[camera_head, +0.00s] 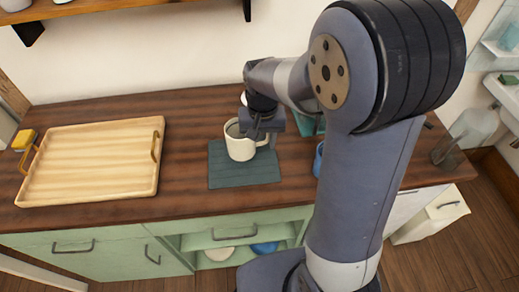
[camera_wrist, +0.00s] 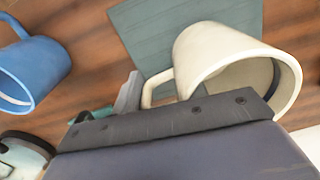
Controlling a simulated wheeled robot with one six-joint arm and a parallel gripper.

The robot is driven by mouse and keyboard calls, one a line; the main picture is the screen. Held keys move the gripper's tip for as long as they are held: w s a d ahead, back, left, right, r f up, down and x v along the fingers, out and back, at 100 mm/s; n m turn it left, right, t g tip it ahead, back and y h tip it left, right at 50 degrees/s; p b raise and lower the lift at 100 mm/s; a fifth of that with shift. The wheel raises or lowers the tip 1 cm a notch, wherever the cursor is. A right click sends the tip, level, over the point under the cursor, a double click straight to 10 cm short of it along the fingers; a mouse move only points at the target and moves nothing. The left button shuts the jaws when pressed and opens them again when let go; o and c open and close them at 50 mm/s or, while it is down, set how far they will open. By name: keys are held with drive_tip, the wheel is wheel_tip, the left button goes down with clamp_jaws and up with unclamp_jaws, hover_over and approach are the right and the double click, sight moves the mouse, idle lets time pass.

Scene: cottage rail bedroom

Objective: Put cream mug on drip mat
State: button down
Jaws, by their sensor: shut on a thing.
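The cream mug (camera_head: 239,147) is upright over the dark teal drip mat (camera_head: 228,178) on the wooden counter. I cannot tell whether its base touches the mat. My gripper (camera_head: 262,135) is shut on the mug at its right side, near the handle. In the wrist view the cream mug (camera_wrist: 222,55) fills the upper right, with its handle by a grey finger, and the drip mat (camera_wrist: 150,32) shows behind it. The gripper hides part of the mug there.
A blue mug (camera_wrist: 30,72) stands close by, mostly hidden behind my arm in the head view (camera_head: 318,160). A wooden tray (camera_head: 95,190) lies at left, with a yellow object (camera_head: 25,139) beside it. A glass bottle (camera_head: 462,135) stands at right. Counter between tray and mat is clear.

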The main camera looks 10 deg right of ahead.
drive_tip(key=shift+f, duration=1.9)
drive_tip(key=shift+f, duration=0.2)
drive_tip(key=c, duration=0.8)
unclamp_jaws()
drive_tip(key=shift+c, duration=0.2)
drive_tip(key=shift+r, duration=0.15)
wheel_tip(320, 180, up, 12)
